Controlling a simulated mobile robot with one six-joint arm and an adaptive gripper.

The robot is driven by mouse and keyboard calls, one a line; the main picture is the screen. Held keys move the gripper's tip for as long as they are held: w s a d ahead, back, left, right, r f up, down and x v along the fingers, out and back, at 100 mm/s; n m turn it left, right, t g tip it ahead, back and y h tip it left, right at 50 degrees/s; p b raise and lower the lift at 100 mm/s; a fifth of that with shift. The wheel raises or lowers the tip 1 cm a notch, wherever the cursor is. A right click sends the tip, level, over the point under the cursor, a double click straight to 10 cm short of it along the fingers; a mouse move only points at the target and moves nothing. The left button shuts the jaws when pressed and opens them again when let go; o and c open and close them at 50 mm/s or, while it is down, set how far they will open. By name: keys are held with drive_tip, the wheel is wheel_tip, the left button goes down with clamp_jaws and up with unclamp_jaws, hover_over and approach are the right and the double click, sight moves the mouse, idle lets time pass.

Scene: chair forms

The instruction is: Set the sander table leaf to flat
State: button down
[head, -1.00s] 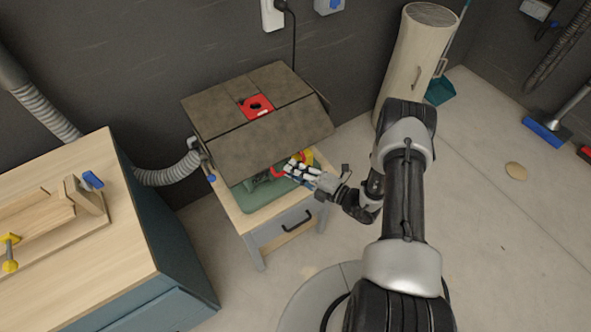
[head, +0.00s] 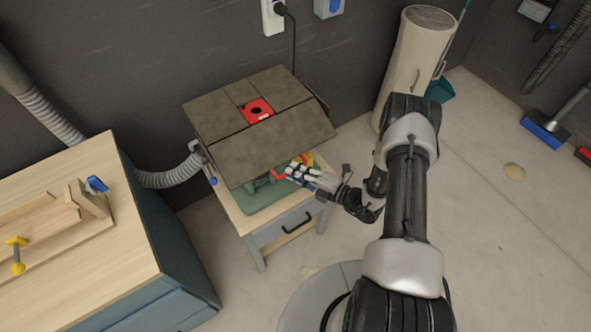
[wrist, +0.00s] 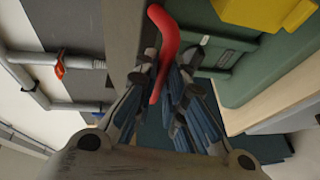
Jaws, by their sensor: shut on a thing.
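The sander table (head: 235,110) stands against the wall, with a brown-grey top and a red insert (head: 257,110) in it. Its front leaf (head: 270,147) slopes down toward me over the green base (head: 262,196). My gripper (head: 296,171) reaches in from the right, just below the leaf's front edge. In the wrist view my gripper (wrist: 168,75) is shut on a curved red handle (wrist: 163,35), whose lower end runs between the fingers. Part of the red handle (head: 279,175) shows beside the fingertips in the head view. The leaf hides what lies behind it.
A grey hose (head: 168,177) joins the stand's left side. A wooden-topped cabinet (head: 125,222) with clamps stands at the left. A pale cylinder (head: 408,65) stands at the back right. The stand has a drawer (head: 285,228).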

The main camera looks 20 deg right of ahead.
wheel_tip(320, 180, up, 9)
drive_tip(key=s+m+g+h+p, duration=0.1)
drive_tip(key=g+p, duration=0.1)
drive_tip(key=p, duration=0.6)
drive_tip(key=shift+s+d+g+h, duration=0.2)
drive_tip(key=shift+d+g+h, duration=0.1)
drive_tip(key=shift+g+h, duration=0.1)
drive_tip(key=c, duration=1.9)
unclamp_jaws()
drive_tip(key=shift+r, duration=0.1)
drive_tip(key=shift+s, duration=0.1)
drive_tip(key=v, duration=1.2)
